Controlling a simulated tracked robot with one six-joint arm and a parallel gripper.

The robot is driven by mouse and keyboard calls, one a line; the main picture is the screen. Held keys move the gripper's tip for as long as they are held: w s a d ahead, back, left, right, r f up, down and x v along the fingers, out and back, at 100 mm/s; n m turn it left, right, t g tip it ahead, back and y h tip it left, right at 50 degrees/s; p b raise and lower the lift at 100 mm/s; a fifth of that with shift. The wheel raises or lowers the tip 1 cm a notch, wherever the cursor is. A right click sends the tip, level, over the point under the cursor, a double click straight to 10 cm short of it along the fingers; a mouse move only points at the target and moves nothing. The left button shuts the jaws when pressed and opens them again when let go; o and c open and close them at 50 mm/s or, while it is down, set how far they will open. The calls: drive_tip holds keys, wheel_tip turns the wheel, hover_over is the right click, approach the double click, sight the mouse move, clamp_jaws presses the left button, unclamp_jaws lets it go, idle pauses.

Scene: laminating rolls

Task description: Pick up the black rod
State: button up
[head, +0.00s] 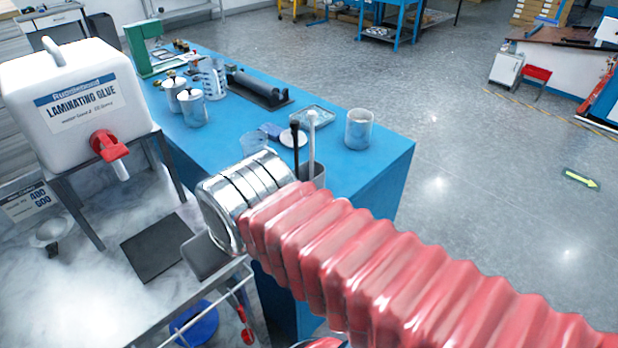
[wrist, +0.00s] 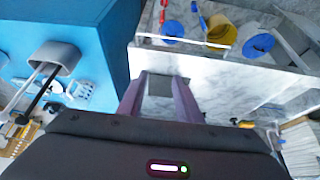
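In the head view a thin black rod (head: 296,145) with a thicker dark top stands in a grey metal holder (head: 319,176), beside a pale rod (head: 311,140). The fingers are hidden in the head view.
The blue table (head: 362,172) bears metal cups, a glass beaker, a black roller (head: 262,88) and a tray (head: 311,116). A large laminating glue container (head: 75,100) stands at left. A metal rail (head: 190,315) runs below my arm. Open floor lies to the right.

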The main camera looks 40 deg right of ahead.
drive_tip(key=shift+d, duration=0.15)
drive_tip(key=d+f+m+g+y, duration=0.1)
drive_tip(key=d+f+m+y, duration=0.5)
drive_tip(key=d+f+m, duration=0.8)
drive_tip(key=w+d+r+m+t+h, duration=0.1)
drive_tip(key=w+d+r+m+t, duration=0.2)
drive_tip(key=d+r+m+t, duration=0.3)
drive_tip(key=w+d+r+m+t+h, duration=0.1)
drive_tip(key=w+d+r+m+t, duration=0.3)
drive_tip(key=d+m, duration=0.9)
drive_tip(key=r+t, duration=0.1)
drive_tip(key=t, duration=0.2)
drive_tip(key=shift+r+m, duration=0.3)
drive_tip(key=shift+r, duration=0.05)
drive_tip(key=shift+w+d, duration=0.1)
drive_tip(key=shift+w, duration=0.1)
